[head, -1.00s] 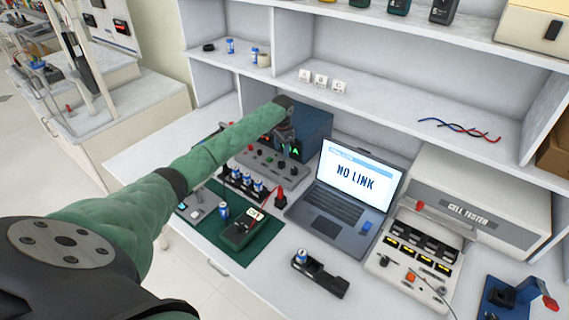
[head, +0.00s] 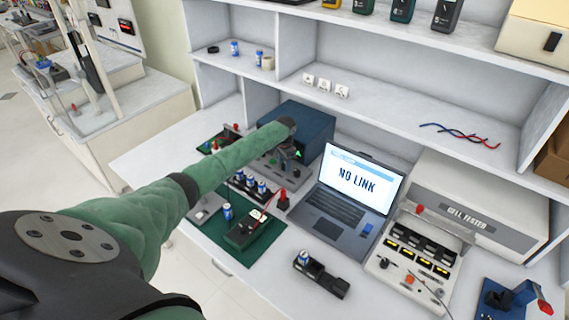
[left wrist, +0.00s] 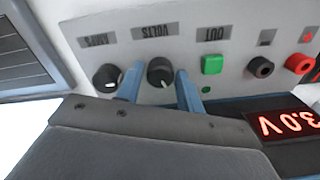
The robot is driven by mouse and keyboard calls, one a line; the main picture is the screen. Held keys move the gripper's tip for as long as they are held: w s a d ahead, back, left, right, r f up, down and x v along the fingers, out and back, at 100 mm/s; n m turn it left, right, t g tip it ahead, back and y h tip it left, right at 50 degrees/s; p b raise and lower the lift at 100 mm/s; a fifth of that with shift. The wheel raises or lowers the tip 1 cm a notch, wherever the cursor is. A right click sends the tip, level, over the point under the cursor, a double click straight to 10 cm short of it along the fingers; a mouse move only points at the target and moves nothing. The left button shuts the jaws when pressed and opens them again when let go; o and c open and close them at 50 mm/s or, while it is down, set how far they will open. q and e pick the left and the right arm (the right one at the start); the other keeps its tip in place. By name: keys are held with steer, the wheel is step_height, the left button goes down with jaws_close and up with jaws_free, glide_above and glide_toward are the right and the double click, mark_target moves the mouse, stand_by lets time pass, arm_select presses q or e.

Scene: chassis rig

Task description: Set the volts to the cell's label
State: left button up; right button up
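The blue power supply (head: 308,125) stands at the back of the bench. In the left wrist view its panel appears upside down, with the VOLTS knob (left wrist: 160,72), the AMPS knob (left wrist: 107,77) and the green OUT button (left wrist: 212,64). A red display (left wrist: 285,125) seems to read 3.0 V, close to the picture's edge. My left gripper (left wrist: 161,80) has its blue fingers on either side of the VOLTS knob, with narrow gaps visible. A blue-and-white cell (head: 304,257) sits in a black holder (head: 322,281); its label is too small to read. My right gripper is out of view.
A laptop (head: 340,205) showing NO LINK stands right of the supply, and the cell tester (head: 480,215) stands further right. A multimeter (head: 243,233) and another cell (head: 228,211) are on the green mat (head: 262,245). Several cells stand in a rack (head: 236,187).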

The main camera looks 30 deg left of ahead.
arm_select(q)
steer(key=c, duration=0.6)
